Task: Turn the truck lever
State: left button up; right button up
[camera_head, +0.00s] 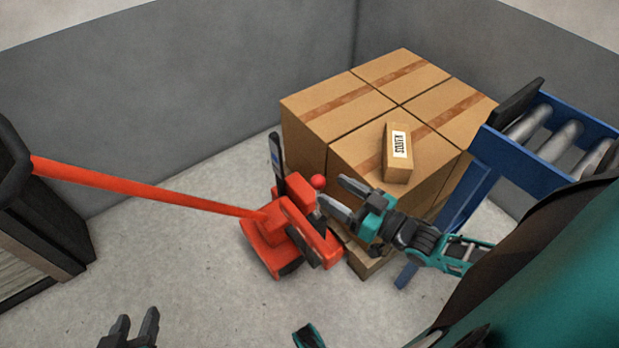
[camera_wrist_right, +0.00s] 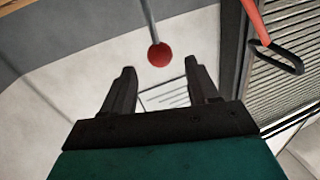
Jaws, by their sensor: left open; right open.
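The orange-red pallet truck (camera_head: 268,250) stands on the floor in front of the boxes, its long handle (camera_head: 150,188) reaching to the left. Its lever ends in a red ball knob (camera_head: 319,182). In the right wrist view the red knob (camera_wrist_right: 159,54) sits on a thin grey rod (camera_wrist_right: 149,20), ahead of my fingertips and between their lines. My right gripper (camera_head: 335,195) is open and empty, close beside the knob; its fingers also show in the right wrist view (camera_wrist_right: 158,80). My left gripper (camera_head: 136,325) is open and empty at the bottom left, low in the picture, away from the truck.
Large cardboard boxes (camera_head: 345,110) stand stacked behind the truck, with a small labelled box (camera_head: 396,165) on top. A blue roller conveyor (camera_head: 540,150) is at the right. A dark cabinet (camera_head: 45,235) is at the left. The floor (camera_head: 180,275) between is clear.

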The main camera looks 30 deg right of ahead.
aim_at(319, 182)
pick_arm(q)
jog(key=shift+s+f+b, duration=0.25)
jog(key=shift+f+b, duration=0.3)
jog(key=shift+f, duration=0.45)
pick_arm(e)
jog(key=x, duration=0.7)
jog(key=shift+w+a+f, duration=0.1)
jog(key=shift+w, duration=0.15)
jog(key=shift+c, duration=0.2)
pick_arm(q)
jog(key=shift+a, duration=0.1)
pick_arm(e)
grip_shut()
